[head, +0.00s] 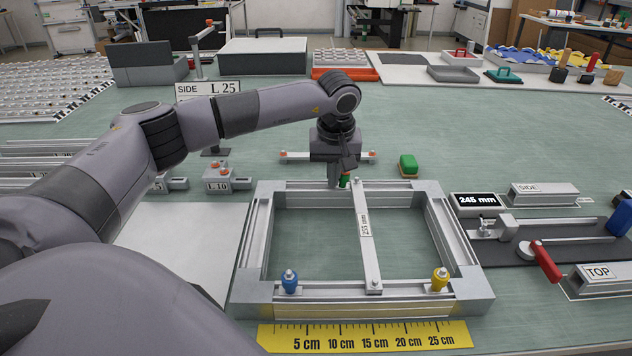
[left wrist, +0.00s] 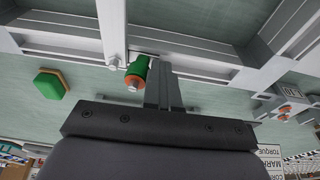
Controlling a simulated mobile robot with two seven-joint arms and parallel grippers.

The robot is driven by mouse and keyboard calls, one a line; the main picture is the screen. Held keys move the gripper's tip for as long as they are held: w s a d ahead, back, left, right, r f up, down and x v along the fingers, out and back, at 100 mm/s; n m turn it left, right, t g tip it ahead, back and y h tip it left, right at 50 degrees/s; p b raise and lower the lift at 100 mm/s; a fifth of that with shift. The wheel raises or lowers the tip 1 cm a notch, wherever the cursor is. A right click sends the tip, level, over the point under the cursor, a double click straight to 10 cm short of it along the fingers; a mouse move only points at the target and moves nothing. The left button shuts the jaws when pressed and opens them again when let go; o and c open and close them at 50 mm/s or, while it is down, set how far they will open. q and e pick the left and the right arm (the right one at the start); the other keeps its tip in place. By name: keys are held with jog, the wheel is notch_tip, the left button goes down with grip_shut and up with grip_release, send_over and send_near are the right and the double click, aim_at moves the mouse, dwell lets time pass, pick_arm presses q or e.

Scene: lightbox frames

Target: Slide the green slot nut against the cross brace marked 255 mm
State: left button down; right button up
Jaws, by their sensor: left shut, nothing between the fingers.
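The aluminium frame (head: 262,240) lies on the bench. The cross brace marked 255 mm (head: 366,232) spans it from far rail to near rail. The green slot nut (head: 344,180) sits at the far rail, just left of the brace's far end; it also shows in the left wrist view (left wrist: 136,70). There the nut is right beside the brace (left wrist: 112,28); I cannot tell whether they touch. My left gripper (head: 334,180) is shut and empty, its fingers (left wrist: 161,88) close beside the nut on the side away from the brace. Contact is unclear. My right gripper is not seen.
A blue nut (head: 289,282) and a yellow nut (head: 439,280) sit on the near rail. A green block (head: 408,164) stands behind the frame. A yellow ruler (head: 365,337) lies in front. A clamp with a red handle (head: 546,262) is at the right.

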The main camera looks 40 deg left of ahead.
pick_arm(q)
jog(key=shift+s+f, duration=0.1)
jog(key=shift+s+a, duration=0.25)
jog(key=shift+a, duration=0.15)
jog(key=w+a+p+v, duration=0.1)
jog(key=p+v, duration=0.5)
jog(key=v, duration=0.1)
dwell(0.4)
dwell(0.5)
